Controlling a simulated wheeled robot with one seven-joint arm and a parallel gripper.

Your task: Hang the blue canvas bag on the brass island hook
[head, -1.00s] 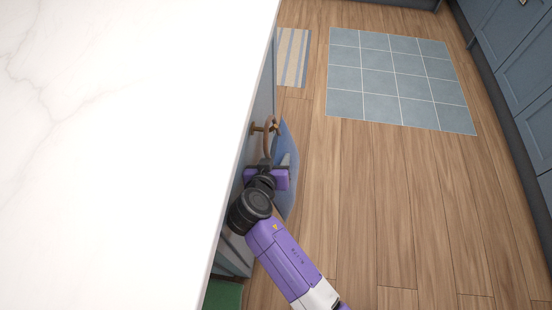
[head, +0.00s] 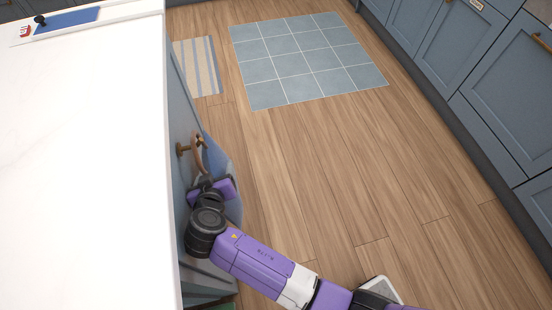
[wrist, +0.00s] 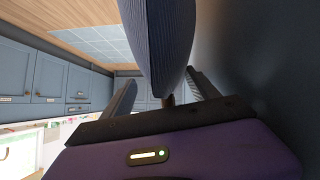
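The brass hook (head: 182,149) sticks out from the blue side panel of the island in the head view. The tan handle (head: 199,158) of the blue canvas bag (head: 217,158) loops up at the hook's outer end and appears to be over it. The bag hangs beside the panel, partly hidden by my gripper (head: 211,184). In the wrist view the bag (wrist: 158,35) fills the top middle. The fingers of my gripper (wrist: 161,80) stand wide apart there, with a brown piece of handle between them and gaps on both sides.
The white island top (head: 85,170) lies to the left, its edge close to my arm. A blue tiled patch (head: 305,58) and a striped mat (head: 197,68) lie on the wooden floor. Blue cabinets (head: 490,80) line the right. The floor between is clear.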

